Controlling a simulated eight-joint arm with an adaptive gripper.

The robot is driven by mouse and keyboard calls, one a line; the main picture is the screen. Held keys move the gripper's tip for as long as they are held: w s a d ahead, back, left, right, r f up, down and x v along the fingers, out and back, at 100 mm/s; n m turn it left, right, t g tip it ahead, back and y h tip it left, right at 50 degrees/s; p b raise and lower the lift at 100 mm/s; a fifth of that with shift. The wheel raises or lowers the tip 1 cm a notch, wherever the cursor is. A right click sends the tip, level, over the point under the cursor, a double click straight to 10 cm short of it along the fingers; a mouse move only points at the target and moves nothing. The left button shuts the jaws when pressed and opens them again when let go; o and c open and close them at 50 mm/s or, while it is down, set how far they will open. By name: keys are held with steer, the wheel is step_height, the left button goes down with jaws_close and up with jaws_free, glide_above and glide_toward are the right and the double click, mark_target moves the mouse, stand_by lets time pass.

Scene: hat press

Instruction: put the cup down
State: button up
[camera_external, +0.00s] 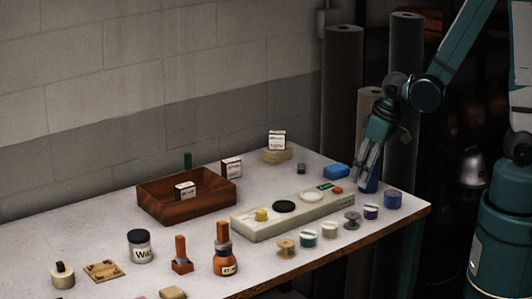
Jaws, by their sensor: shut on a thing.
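My gripper (368,178) points down at the right end of the table (180,255). Its fingers are shut on a dark blue cup (373,185), which is partly hidden by them. The cup looks upright, close to the table's far right edge. I cannot tell whether its base touches the tabletop or hangs just above it.
A bright blue block (337,171) lies left of the cup, and a blue-violet jar (393,200) stands to its right. A pale long board (292,216) and several small jars and spools are in front. A wooden tray (155,208) stands further left.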

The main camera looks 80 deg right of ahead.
steer(key=shift+f, duration=0.15)
steer(key=o, duration=0.9)
steer(key=shift+r, duration=0.25)
steer(key=shift+p+v, duration=1.55)
steer(key=shift+v, duration=4.35)
steer(key=shift+a, duration=0.1)
steer(key=s+a+r+n+t, duration=0.1)
steer(key=a+r, duration=0.4)
steer(key=a+r+n+t, duration=0.1)
steer(key=a+r+n, duration=0.1)
steer(key=a+r, duration=0.3)
steer(key=s+a+r+n+t+y, duration=0.1)
steer(key=a+r+t, duration=0.1)
steer(key=a+r, duration=0.3)
steer(key=shift+s+a+n, duration=0.15)
steer(key=shift+a, duration=0.3)
steer(key=shift+s+a+n, duration=0.15)
steer(key=shift+a, duration=0.35)
